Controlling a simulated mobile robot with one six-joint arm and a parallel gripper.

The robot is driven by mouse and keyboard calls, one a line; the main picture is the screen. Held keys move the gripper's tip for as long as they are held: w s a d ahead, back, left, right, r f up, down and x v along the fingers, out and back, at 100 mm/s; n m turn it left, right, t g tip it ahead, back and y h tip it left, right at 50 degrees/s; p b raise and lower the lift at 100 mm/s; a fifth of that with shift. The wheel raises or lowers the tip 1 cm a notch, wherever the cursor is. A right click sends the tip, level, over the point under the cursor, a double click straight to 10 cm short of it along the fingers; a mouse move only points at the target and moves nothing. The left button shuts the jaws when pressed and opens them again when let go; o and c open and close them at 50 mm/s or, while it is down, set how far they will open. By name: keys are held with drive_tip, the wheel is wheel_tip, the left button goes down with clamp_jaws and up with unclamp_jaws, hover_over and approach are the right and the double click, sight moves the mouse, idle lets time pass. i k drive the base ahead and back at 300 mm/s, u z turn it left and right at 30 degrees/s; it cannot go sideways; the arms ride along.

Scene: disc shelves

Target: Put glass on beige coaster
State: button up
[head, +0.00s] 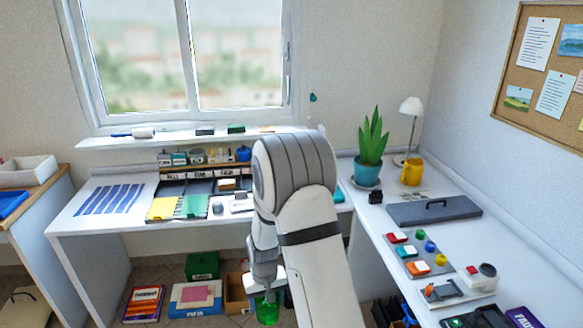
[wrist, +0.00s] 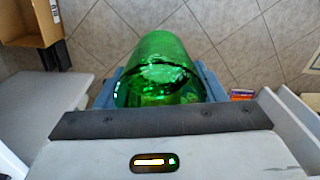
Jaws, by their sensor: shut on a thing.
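A green transparent glass (head: 267,312) is held at the end of my arm, low in the middle of the head view. In the wrist view the glass (wrist: 165,60) lies between the two blue-grey jaws of my gripper (wrist: 160,88), which is shut on it. Tiled floor shows behind it. In the head view my gripper (head: 266,294) is in front of the floor between the two desks, partly hidden by my arm. I cannot make out a beige coaster in either view.
The left desk (head: 75,228) carries trays, papers and small boxes. The right desk (head: 445,225) carries a plant pot (head: 368,170), yellow mug (head: 412,172), lamp, grey case (head: 433,210) and coloured blocks. A green box (head: 202,265) and a cardboard box (wrist: 30,25) stand on the floor.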

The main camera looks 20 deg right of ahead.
sight(267, 129)
drive_tip(key=z, duration=0.3)
drive_tip(key=i, duration=1)
drive_tip(key=z, duration=0.1)
